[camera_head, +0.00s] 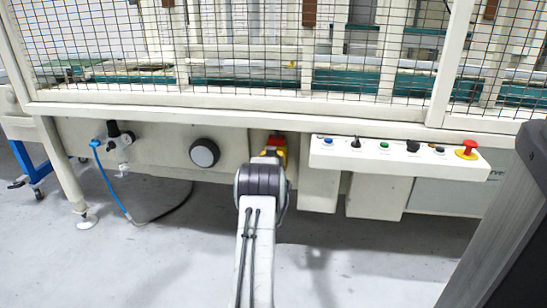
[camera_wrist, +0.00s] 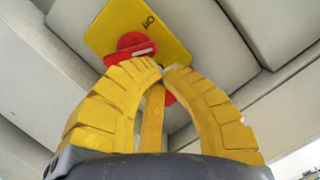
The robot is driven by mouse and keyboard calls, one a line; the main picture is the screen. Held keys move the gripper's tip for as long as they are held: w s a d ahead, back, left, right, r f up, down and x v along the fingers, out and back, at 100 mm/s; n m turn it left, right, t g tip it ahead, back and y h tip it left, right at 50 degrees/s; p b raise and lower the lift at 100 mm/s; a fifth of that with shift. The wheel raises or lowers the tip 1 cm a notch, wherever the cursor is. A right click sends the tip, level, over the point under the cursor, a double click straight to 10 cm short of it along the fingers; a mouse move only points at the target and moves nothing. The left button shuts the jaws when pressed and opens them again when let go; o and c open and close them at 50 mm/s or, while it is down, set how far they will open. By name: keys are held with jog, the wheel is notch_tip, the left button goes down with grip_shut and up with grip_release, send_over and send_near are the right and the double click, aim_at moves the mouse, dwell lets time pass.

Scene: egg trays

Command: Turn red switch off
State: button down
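The red switch (camera_wrist: 130,42) is a red knob on a yellow plate (camera_wrist: 155,22) marked OFF, on the pale machine frame. In the head view the red switch (camera_head: 276,140) shows just past the end of my arm, below the machine's front beam. My gripper (camera_wrist: 163,69) has yellow ribbed fingers, and their tips come together right in front of the switch. Part of the red shows between and behind the fingers. The fingertips hide part of the switch, and I cannot tell whether they touch it. In the head view my gripper is mostly hidden by my wrist.
A control panel (camera_head: 400,158) with several buttons and a red emergency stop (camera_head: 467,147) juts out to the right. Wire mesh stands above the beam.

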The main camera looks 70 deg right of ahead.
jog(key=shift+w+a+f, duration=0.2)
jog(key=shift+w+f, duration=0.2)
jog(key=shift+w, duration=0.4)
jog(key=shift+a, duration=0.1)
dwell(0.6)
jog(key=v, duration=1.1)
jog(key=shift+s+a+r, duration=0.2)
jog(key=shift+s+a, duration=0.05)
jog(key=shift+a, duration=0.05)
